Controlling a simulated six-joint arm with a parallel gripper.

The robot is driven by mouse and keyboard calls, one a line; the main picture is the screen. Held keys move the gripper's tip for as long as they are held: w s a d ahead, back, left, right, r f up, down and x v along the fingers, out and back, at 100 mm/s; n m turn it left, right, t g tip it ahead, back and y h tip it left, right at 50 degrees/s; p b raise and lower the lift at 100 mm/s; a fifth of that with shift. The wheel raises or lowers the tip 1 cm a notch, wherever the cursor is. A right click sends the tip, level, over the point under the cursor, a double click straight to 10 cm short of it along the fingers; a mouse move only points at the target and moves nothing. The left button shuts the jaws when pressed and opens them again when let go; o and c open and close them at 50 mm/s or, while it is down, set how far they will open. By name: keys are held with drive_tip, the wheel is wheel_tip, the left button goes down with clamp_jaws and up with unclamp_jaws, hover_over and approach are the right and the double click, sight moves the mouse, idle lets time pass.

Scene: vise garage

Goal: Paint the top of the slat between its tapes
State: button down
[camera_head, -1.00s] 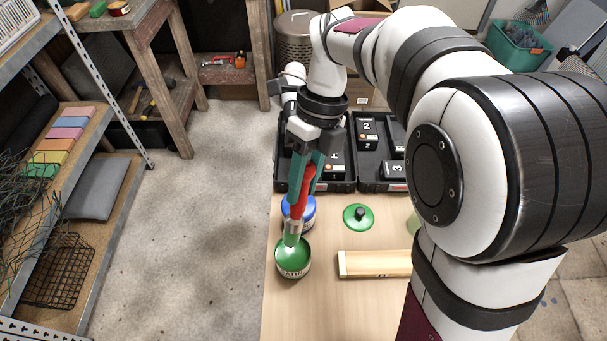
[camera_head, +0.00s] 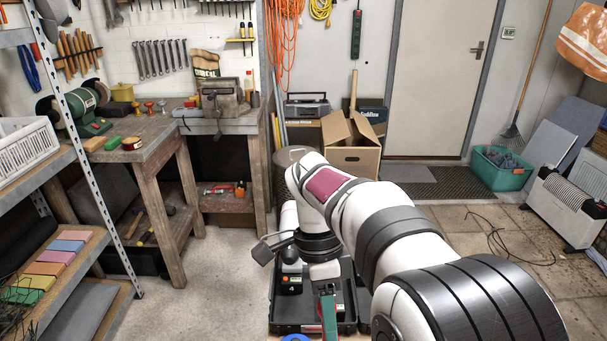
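My gripper (camera_head: 328,308) is at the lower middle of the head view, pointing down. One green finger shows, and the fingertips are cut off by the bottom edge. I cannot see whether the brush is between the fingers. A sliver of a blue lid or tin (camera_head: 297,338) shows at the bottom edge, left of the gripper. The slat, its tapes and the green paint tin are out of view.
A black open case (camera_head: 290,327) lies behind and left of my gripper. A cardboard box (camera_head: 351,146), a teal bin (camera_head: 502,168) and a workbench (camera_head: 150,147) stand farther back. A shelf with coloured blocks (camera_head: 57,252) is at left.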

drive_tip(key=w+d+r+n+t+h, duration=0.35)
drive_tip(key=d+n, duration=0.25)
drive_tip(key=n, duration=1)
drive_tip(key=s+a+f+m+g+y, duration=0.1)
drive_tip(key=s+a+f+g+y, duration=0.2)
drive_tip(key=s+f, duration=0.2)
wheel_tip(320, 180, down, 3)
drive_tip(key=shift+s+a+r, duration=0.1)
drive_tip(key=shift+s+a, duration=0.1)
drive_tip(key=shift+s, duration=0.1)
